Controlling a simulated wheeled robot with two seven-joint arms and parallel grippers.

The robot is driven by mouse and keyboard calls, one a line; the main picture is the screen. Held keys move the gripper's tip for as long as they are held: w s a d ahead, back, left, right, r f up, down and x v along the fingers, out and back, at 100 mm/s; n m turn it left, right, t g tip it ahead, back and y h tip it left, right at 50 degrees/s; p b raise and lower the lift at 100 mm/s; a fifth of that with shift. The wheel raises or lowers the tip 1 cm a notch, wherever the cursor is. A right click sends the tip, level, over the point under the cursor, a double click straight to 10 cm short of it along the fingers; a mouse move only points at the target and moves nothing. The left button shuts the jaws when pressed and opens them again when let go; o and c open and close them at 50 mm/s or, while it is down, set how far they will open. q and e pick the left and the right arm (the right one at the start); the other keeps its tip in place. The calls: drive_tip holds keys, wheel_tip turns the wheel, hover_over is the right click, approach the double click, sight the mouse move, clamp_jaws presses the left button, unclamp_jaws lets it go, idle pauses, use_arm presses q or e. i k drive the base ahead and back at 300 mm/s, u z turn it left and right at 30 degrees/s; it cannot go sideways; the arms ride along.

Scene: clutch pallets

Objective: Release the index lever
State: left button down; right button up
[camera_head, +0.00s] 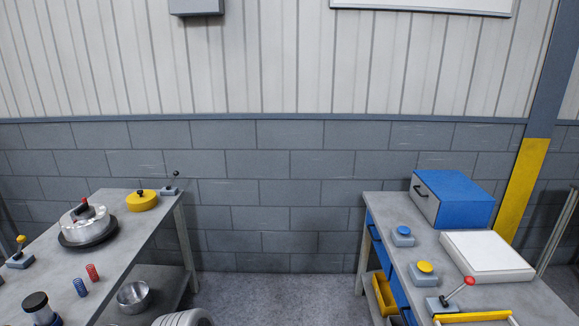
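Several small levers show, and I cannot tell by label which is the index lever. A lever with a black ball knob (176,173) stands on a small grey base at the far right corner of the left table (157,228). A red-knobbed lever (467,283) leans up to the right from a grey base on the right table (399,250). Neither of my grippers is in view.
The left table also holds a silver clutch part on a dark disc (88,234), a yellow round part (142,201) and springs (80,287). The right table holds a blue box (455,199), blue and yellow buttons and a white slab (487,254). Open floor (280,297) lies between.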

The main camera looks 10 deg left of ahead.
sight(21, 239)
drive_tip(key=i, duration=1.1)
drive_tip(key=u, duration=2.3)
drive_tip(key=i, duration=0.5)
